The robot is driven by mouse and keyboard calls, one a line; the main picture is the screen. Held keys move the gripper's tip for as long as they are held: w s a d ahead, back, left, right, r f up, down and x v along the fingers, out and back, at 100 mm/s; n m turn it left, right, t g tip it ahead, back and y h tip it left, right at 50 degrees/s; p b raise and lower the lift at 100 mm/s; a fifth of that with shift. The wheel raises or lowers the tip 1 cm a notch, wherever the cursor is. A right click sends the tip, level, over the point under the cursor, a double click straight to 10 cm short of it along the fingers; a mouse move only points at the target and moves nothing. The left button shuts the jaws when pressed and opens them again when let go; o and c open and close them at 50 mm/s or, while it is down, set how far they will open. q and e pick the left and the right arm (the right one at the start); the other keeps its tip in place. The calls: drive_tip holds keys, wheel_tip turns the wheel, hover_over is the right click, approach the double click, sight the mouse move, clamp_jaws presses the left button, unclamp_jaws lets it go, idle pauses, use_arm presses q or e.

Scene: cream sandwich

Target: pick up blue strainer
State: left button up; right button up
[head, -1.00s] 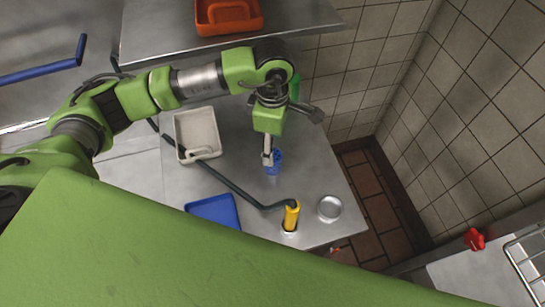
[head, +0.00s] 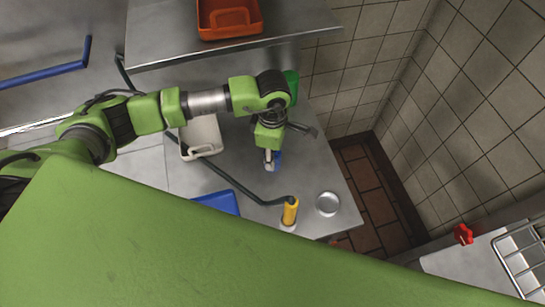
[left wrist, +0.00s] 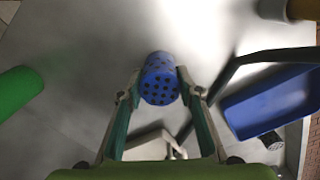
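The blue strainer (left wrist: 160,80), a small cup with dark holes, stands on the metal table and shows between my left gripper's fingers in the left wrist view. In the head view it is partly hidden behind the gripper (head: 278,160). My left gripper (left wrist: 159,84) is open, pointing down, with one finger on each side of the strainer. The fingertips are very close to its sides; I cannot tell whether they touch. My right gripper is not in view.
On the metal table (head: 310,165) are a white tray (head: 201,138), a blue tray (head: 218,202), a yellow-handled tool (head: 290,211) and a round metal dish (head: 328,204). A green object (head: 291,85) stands behind my arm. An orange tray (head: 230,18) sits on the upper shelf.

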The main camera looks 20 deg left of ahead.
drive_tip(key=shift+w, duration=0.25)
